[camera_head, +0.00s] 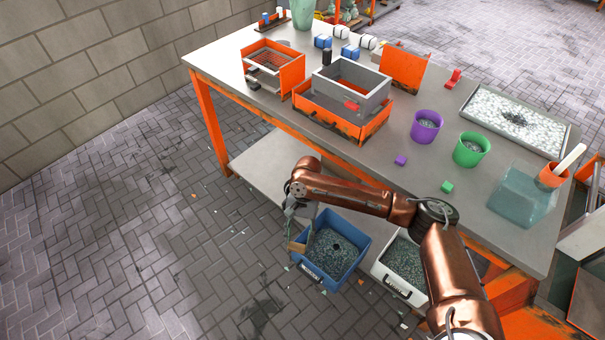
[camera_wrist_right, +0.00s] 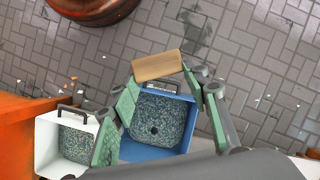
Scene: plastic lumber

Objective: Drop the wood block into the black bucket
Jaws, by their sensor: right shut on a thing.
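The wood block (camera_head: 297,247) is tan and hangs at the left edge of a blue bin (camera_head: 362,243) of grey chips. In the right wrist view the wood block (camera_wrist_right: 157,65) lies across the fingertips, over the rim with the black handle of the blue bin (camera_wrist_right: 187,98). My right gripper (camera_head: 299,232) is shut on the block; its green fingers show in the wrist view (camera_wrist_right: 160,74). Whether the block touches the bin, I cannot tell. I make out no black bucket in either view. My left gripper is not in view.
A white bin (camera_head: 380,270) of chips stands beside the blue one. The grey worktable (camera_head: 335,165) above holds orange trays, a purple pot (camera_head: 427,126), a green pot (camera_head: 472,149) and a glass container (camera_head: 522,195). Paved floor (camera_head: 200,250) is open to the left, with scattered scraps.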

